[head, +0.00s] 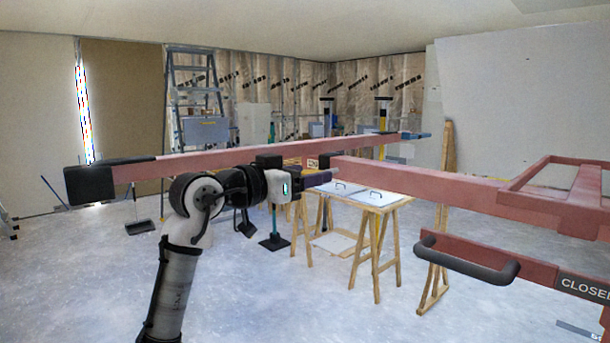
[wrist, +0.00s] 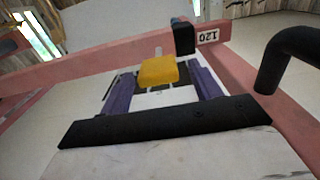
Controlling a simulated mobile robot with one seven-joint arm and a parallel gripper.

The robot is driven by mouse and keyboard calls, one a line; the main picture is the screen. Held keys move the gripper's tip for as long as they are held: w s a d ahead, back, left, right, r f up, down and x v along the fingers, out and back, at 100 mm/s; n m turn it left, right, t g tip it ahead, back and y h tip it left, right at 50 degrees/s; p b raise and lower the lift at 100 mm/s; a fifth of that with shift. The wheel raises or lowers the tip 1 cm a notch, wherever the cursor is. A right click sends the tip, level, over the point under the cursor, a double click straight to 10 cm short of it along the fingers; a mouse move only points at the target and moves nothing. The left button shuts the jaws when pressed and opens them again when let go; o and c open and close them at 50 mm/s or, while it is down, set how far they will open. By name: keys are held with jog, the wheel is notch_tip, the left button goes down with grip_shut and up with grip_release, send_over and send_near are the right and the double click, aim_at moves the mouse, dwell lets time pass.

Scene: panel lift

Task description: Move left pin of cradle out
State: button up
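The cradle's long red crossbar (head: 220,160) runs across the head view; it also crosses the wrist view (wrist: 90,68). A yellow pin knob (wrist: 158,70) shows in the wrist view, just in front of the red bar, near a black block (wrist: 183,37). My gripper (head: 322,178) is at the bar's middle in the head view. In the wrist view its two purple fingers (wrist: 160,82) stand apart, one on each side of the knob, with gaps visible. The knob is hidden in the head view.
A "120" label (wrist: 208,37) sits beside the black block. A black curved handle (head: 470,262) and a "CLOSED" label (head: 585,288) are at right. A wooden trestle table (head: 365,196) and a stepladder (head: 195,100) stand behind. The floor at left is mostly clear.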

jog(key=b+v, duration=0.3)
jog(key=v, duration=1)
jog(key=shift+s+a+b, duration=0.25)
jog(key=shift+s+b, duration=0.05)
